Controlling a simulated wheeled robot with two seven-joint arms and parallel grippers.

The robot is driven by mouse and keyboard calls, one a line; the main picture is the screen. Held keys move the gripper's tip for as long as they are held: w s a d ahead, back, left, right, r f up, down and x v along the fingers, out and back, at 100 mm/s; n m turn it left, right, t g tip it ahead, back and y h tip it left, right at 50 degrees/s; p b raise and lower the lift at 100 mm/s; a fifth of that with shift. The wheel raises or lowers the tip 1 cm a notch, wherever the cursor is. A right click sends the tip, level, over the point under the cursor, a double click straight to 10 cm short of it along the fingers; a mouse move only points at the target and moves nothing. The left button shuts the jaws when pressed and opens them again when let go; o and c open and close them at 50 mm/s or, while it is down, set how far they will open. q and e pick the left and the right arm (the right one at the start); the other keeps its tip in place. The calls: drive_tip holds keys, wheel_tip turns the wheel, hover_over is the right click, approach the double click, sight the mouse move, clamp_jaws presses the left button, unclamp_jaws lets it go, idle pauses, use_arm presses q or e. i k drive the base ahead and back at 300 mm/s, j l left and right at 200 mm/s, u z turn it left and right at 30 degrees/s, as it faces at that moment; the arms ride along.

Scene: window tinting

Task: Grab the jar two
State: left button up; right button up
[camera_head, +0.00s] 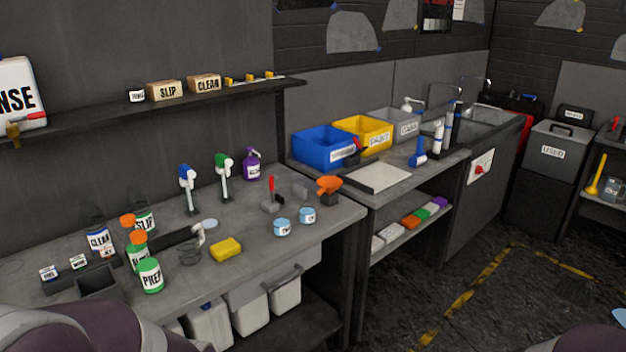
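Two small jars with light-blue lids and white labels stand on the grey workbench (255,268) near its front right edge. The nearer-left jar (282,227) and the right jar (307,215) are close together. Their label print is too small to read surely, so I cannot tell which is jar two. Two smaller labelled containers (48,272) (78,262) stand at the bench's left end. Neither gripper is in view. Only rounded parts of my own body show at the bottom left and bottom right corners.
An orange-headed tool (328,187) stands just behind the jars. The bench front by the jars is clear.

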sight(280, 220)
drive_tip(key=i+z, duration=0.3)
drive_tip(key=i, duration=1.6)
